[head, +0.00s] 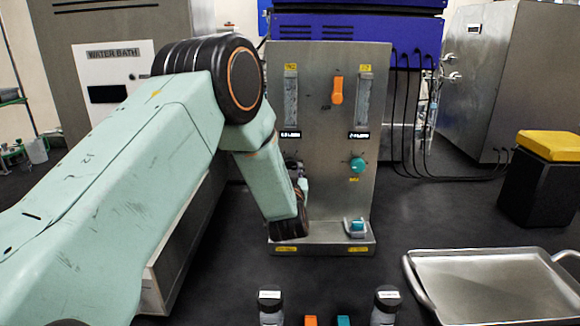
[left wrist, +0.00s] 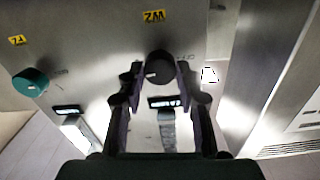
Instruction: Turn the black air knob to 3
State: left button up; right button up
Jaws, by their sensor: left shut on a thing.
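The black air knob (left wrist: 158,66) is on the steel panel in the left wrist view, with a light pointer mark on its face. My left gripper (left wrist: 150,75) has its two fingers on either side of the knob and is shut on it. In the head view my left gripper (head: 301,186) is at the panel's lower left, and my arm mostly hides the black knob there. The steel panel (head: 325,205) has a small display (head: 290,134) above the black knob; its digits are too small to read surely. My right gripper is not in view.
A teal knob (head: 357,164) is to the right on the same panel, with an orange switch (head: 337,91) above. A metal tray (head: 495,250) lies at the right front. Two capped bottles (head: 270,297) stand at the front edge. A black box with yellow top (head: 545,185) is far right.

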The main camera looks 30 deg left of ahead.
pick_arm(q)
jog(key=shift+f+m, duration=0.2)
jog(key=shift+m, duration=0.3)
jog(key=shift+s, duration=0.1)
jog(key=o, duration=1.2)
jog(key=shift+r, duration=0.1)
jog(key=shift+c, duration=0.2)
jog(key=v, duration=1.2)
jog(key=shift+d, duration=0.15)
